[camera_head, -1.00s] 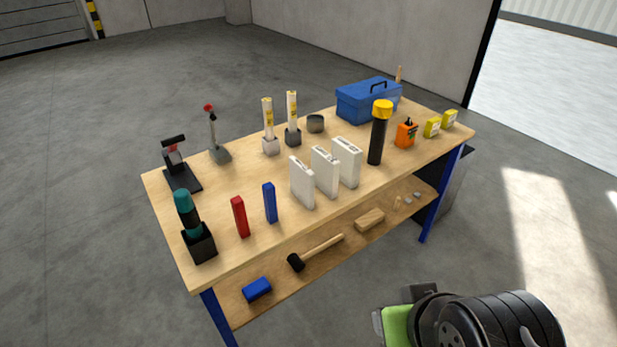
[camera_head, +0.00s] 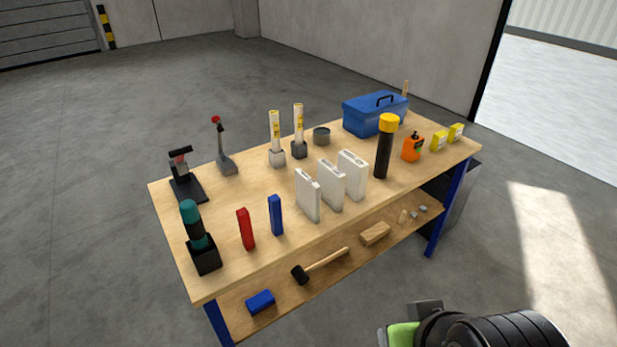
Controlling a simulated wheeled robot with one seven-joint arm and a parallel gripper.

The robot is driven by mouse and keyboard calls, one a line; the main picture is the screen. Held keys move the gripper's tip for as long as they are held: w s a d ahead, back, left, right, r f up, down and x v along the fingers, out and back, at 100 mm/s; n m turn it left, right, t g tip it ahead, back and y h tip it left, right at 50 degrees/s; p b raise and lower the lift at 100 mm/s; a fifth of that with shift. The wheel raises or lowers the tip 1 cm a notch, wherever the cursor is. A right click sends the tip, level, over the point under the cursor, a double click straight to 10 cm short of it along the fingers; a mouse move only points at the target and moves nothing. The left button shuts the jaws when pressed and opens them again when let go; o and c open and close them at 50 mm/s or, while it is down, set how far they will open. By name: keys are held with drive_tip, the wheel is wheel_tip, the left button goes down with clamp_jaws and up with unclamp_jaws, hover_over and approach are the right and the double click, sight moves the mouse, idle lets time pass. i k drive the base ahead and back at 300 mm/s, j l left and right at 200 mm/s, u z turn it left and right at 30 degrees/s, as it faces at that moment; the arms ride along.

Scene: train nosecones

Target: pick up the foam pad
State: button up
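A small blue block (camera_head: 260,302) lies on the lower shelf of the workbench, at the left front. It is the thing most like a foam pad, but I cannot tell for sure. Only part of my arm shows, green and black at the bottom right. No gripper fingers are in view, and the arm part seen is well to the right of the blue block.
The workbench top (camera_head: 240,196) holds a red block (camera_head: 246,229), a blue upright block (camera_head: 276,215), white cases (camera_head: 331,186), a black and yellow flashlight (camera_head: 383,146) and a blue toolbox (camera_head: 375,115). A mallet (camera_head: 320,264) and wooden block (camera_head: 375,235) share the shelf (camera_head: 290,287). Open floor surrounds the bench.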

sight(307, 192)
drive_tip(key=i+l, duration=0.1)
drive_tip(key=l, duration=0.3)
drive_tip(key=i+l+u, duration=0.1)
drive_tip(key=i+u, duration=0.15)
drive_tip(key=u, duration=0.25)
drive_tip(key=i+l+u, duration=0.2)
drive_tip(key=u, duration=0.25)
drive_tip(key=i+l+u, duration=0.15)
drive_tip(key=l+u, duration=0.15)
drive_tip(key=u, duration=0.2)
drive_tip(key=i+l+u, duration=0.1)
drive_tip(key=l+u, duration=0.2)
drive_tip(key=u, duration=0.15)
drive_tip(key=i+l+u, duration=0.1)
drive_tip(key=l+u, duration=0.65)
drive_tip(key=u, duration=0.2)
drive_tip(key=k+l+u, duration=0.1)
drive_tip(key=l+u, duration=0.25)
drive_tip(key=u, duration=0.15)
drive_tip(key=k+l+u, duration=0.1)
drive_tip(key=l+u, duration=0.25)
drive_tip(key=u, duration=0.15)
